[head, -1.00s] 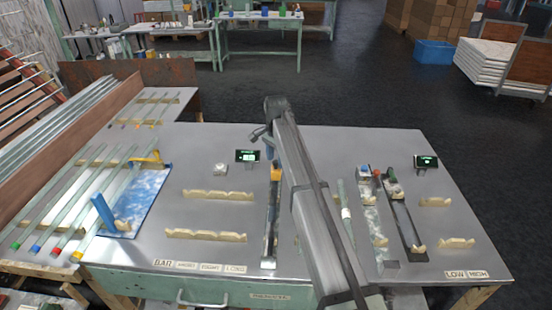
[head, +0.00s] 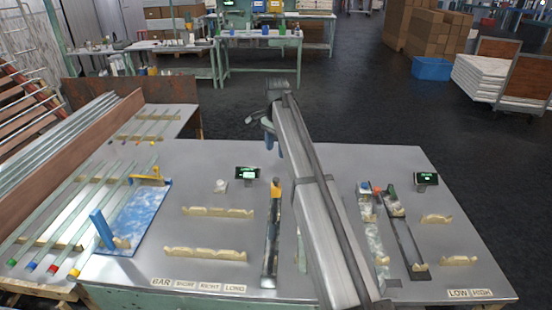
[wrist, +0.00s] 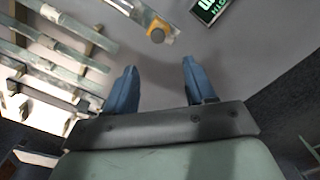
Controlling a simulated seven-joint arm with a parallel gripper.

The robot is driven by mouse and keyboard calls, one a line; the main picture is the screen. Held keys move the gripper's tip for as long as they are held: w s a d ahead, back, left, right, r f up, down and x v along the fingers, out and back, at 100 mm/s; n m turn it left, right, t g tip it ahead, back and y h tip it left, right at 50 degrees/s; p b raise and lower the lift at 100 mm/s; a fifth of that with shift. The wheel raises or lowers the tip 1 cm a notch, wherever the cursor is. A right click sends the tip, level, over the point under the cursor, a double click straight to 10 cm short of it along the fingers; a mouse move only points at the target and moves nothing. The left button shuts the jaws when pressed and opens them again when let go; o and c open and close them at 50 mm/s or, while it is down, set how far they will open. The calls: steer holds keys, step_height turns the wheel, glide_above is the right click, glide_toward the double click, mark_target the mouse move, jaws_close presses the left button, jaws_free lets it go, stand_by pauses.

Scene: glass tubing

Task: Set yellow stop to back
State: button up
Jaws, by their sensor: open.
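The yellow stop (head: 276,189) sits at the back end of the dark upright-running rail (head: 270,245) in the middle of the table. My gripper (head: 270,135) is beyond and above the rail's back end, apart from the stop. In the wrist view its two blue fingers (wrist: 160,75) are spread with nothing between them. My arm hides part of the table right of the rail.
A small display (head: 247,173) stands left of the rail's back end. Wooden cradles (head: 218,212) lie to the left. A blue board (head: 140,215) with a yellow bracket is farther left. Other rails (head: 405,238) stand right of my arm.

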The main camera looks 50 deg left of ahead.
steer(key=shift+r, duration=0.95)
